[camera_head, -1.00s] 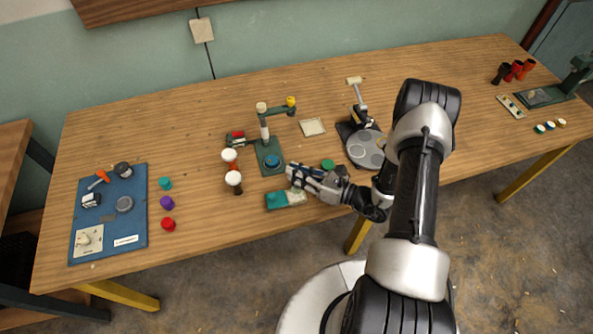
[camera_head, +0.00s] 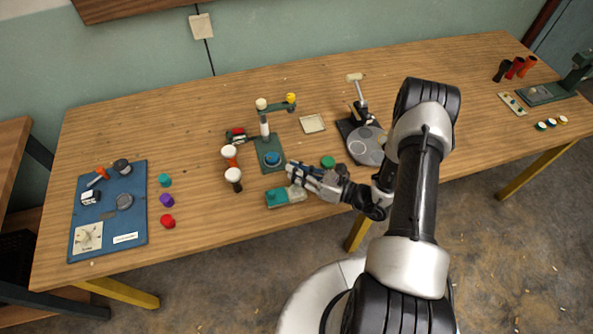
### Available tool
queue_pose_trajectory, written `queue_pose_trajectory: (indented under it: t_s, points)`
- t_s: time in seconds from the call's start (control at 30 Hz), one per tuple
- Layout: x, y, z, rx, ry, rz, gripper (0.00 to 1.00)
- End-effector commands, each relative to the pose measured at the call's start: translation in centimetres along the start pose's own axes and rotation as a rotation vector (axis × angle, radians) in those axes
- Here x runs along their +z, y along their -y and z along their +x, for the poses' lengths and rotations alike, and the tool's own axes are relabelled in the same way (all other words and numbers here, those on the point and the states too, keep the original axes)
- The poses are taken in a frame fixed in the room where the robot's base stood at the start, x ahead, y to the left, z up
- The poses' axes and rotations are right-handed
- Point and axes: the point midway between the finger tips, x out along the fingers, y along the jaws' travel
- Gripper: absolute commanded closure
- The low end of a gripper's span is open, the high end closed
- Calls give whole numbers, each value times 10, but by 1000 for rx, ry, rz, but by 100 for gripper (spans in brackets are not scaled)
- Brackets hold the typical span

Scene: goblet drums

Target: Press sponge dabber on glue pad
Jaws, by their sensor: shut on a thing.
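My gripper (camera_head: 291,173) is at the front middle of the table, just behind and above a small teal tray with a pale right part (camera_head: 285,197), which looks like the glue pad. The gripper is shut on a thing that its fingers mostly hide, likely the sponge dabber. I cannot tell whether the held thing touches the pad. A teal raised piece sits at the left of the tray.
A green stand with a blue disc (camera_head: 272,158) stands close behind the gripper. Two white-topped tools (camera_head: 233,175) stand to its left. A dark press with a round grey plate (camera_head: 365,146) is to the right. A pale square (camera_head: 312,123) lies behind.

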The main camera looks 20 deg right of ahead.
Motion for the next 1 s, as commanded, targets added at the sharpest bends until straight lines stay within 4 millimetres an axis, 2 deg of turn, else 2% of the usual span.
queue_pose_trajectory:
  t_s: [1.0]
  points:
    - [-11, 4, 1, 0, 0, 0, 100]
